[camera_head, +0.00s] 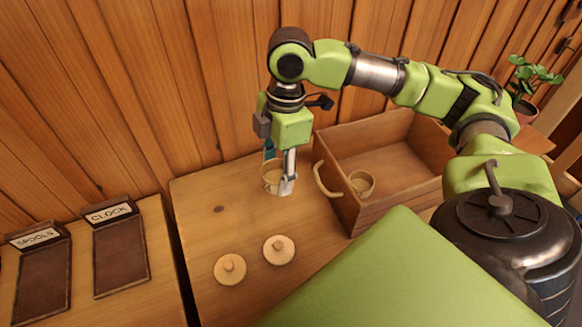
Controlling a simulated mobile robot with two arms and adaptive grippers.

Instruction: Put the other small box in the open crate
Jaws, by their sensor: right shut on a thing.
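A small round wooden box (268,180), open at the top, is at the back of the wooden table, left of the crate. My right gripper (281,178) points down at it and is shut on its wall, one finger in front; the gripper hides part of the box. I cannot tell whether the box touches the table. The open wooden crate (341,205) stands to the right, with a curved handle on its left side. Another small round box (362,182) is inside the crate. My left gripper is not in view.
Two round knobbed lids (230,269) (279,250) lie on the table (205,215) in front. Dark trays labelled SPOOLS (42,275) and CLOCK (121,256) lie on a separate surface at left, across a gap. A plank wall stands behind. A potted plant (527,85) is at far right.

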